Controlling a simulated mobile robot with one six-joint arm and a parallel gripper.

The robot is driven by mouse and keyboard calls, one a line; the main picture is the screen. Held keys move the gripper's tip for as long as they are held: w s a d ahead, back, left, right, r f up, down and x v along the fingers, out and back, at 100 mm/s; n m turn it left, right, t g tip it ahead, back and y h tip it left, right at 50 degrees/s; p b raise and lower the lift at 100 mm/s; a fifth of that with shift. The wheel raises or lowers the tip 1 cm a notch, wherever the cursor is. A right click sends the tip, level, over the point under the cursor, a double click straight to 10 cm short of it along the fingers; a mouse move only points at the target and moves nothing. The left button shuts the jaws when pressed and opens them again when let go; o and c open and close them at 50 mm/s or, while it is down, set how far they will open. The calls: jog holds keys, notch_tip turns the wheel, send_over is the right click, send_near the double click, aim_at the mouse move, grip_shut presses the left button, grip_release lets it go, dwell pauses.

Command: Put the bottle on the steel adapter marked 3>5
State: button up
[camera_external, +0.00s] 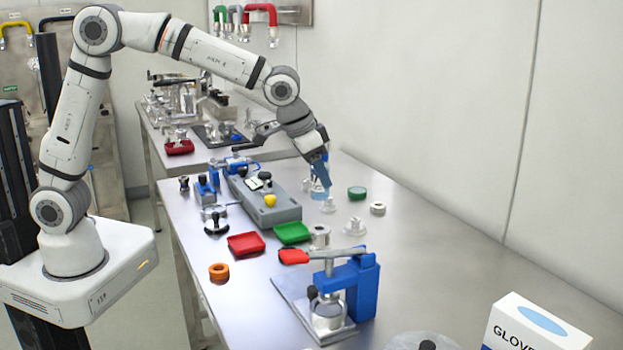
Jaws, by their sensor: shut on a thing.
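My gripper (320,186) points down over the far part of the steel table (450,262). It is shut on a small pale, see-through thing that looks like the bottle (319,195); the blue fingers hide most of it. A pale flanged piece (328,205) stands just below and right of the gripper; I cannot tell if the held thing touches it. Other small steel or pale adapter-like pieces stand nearby: one by the green tray (320,236), one to its right (355,228), and a short ring-like one (378,208). No 3>5 marking is readable at this size.
A green lid (357,192) lies right of my gripper. Left are a grey box (262,198), a red tray (246,244) and a green tray (292,233). A blue press with a red handle (360,285) stands in front.

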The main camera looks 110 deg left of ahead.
aim_at(319, 200)
jog(key=shift+f+p, duration=0.35)
jog(key=shift+f, duration=3.25)
jog(key=shift+f, duration=0.25)
jog(key=o, duration=1)
jog(key=shift+r, duration=0.1)
jog(key=shift+d+r, duration=0.1)
jog(key=shift+r, duration=0.35)
jog(key=b+v, duration=0.1)
jog(key=v, duration=1)
jog(key=shift+s+r, duration=0.1)
jog(key=shift+r, duration=0.1)
